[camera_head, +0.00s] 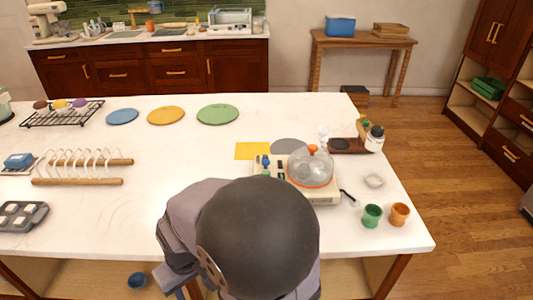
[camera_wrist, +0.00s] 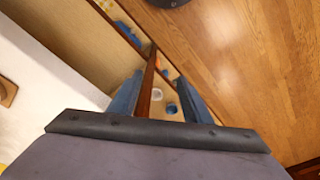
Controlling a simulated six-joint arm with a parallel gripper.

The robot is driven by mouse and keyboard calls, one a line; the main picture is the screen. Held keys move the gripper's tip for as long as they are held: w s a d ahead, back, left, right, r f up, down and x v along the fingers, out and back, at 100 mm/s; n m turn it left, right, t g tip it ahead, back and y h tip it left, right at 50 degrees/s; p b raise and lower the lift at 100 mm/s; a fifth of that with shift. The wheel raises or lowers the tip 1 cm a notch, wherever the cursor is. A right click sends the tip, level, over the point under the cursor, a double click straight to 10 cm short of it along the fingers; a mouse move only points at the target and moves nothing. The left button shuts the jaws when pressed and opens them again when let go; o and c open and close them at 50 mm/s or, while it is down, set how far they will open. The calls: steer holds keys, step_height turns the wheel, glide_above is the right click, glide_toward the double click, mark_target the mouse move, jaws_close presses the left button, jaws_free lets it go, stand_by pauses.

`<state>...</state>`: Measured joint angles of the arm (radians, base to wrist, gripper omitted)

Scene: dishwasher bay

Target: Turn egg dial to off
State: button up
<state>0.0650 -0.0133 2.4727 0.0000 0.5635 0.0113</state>
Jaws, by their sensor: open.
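The egg cooker has a clear dome with an orange knob (camera_head: 312,150) on a pale base (camera_head: 326,198), right of centre on the white counter in the head view. Small blue, green and dark parts (camera_head: 266,163) show at the base's left side; I cannot tell whether one is the dial. My arm covers the base's near left part. My gripper (camera_wrist: 159,77) shows in the wrist view with its two blue-grey fingers apart and nothing between them. In the head view my gripper is hidden by my own arm.
A green cup (camera_head: 371,216) and an orange cup (camera_head: 399,214) stand right of the cooker, near a small clear dish (camera_head: 374,181). A yellow square (camera_head: 252,151) lies behind it. A wooden rack (camera_head: 78,182) stands left. The counter's middle left is clear.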

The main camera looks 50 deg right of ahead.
steer(key=w+d+r+m+p, duration=0.1)
steer(key=w+d+r+p, duration=0.1)
steer(key=r+p, duration=0.35)
steer(key=w+d+r+p, duration=0.1)
steer(key=w+r+p, duration=0.1)
steer(key=r+p, duration=0.3)
steer(key=d+r+m, duration=0.3)
steer(key=d, duration=0.6)
steer(key=d+r+m+g, duration=0.1)
steer(key=d+r+m, duration=0.2)
steer(key=d, duration=0.6)
steer(key=w+d+r+m+p, duration=0.1)
steer(key=d+r+m, duration=0.1)
steer(key=d, duration=0.8)
steer(key=shift+r+m, duration=0.4)
steer(key=shift+r, duration=0.05)
steer(key=shift+a+f+p, duration=0.1)
steer(key=shift+f+p, duration=1.15)
steer(key=shift+f, duration=2.45)
steer(key=shift+c, duration=0.6)
steer(key=shift+w, duration=0.1)
steer(key=c, duration=0.9)
